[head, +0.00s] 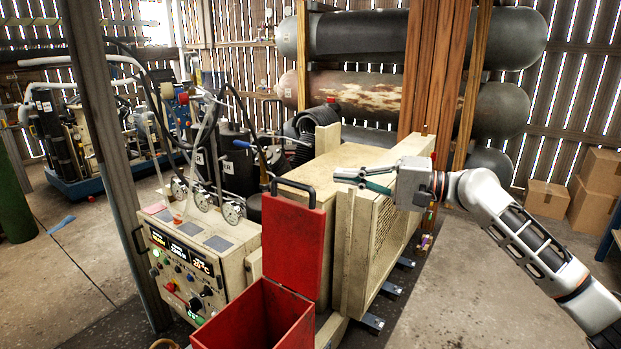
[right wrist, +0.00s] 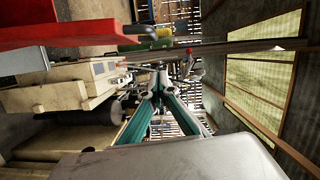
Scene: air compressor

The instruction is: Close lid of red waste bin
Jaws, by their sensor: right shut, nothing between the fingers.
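The red waste bin (head: 258,318) stands at the bottom middle of the head view, in front of the cream compressor housing. Its red lid (head: 293,240) is open and stands upright at the back of the bin, with a dark handle (head: 292,188) on its top edge. My right gripper (head: 336,176) is shut and empty, to the right of the lid and a little above its top edge, apart from it. In the right wrist view the gripper's fingers (right wrist: 158,70) meet at the tips, and a red surface (right wrist: 80,22) shows at upper left. My left gripper is not in view.
The cream housing (head: 350,160) stands right behind the lid, under my right gripper. A control panel (head: 180,270) is left of the bin. A wooden post (head: 436,70) and large tanks (head: 350,38) are behind. Cardboard boxes (head: 596,175) stand at right. Floor at lower right is clear.

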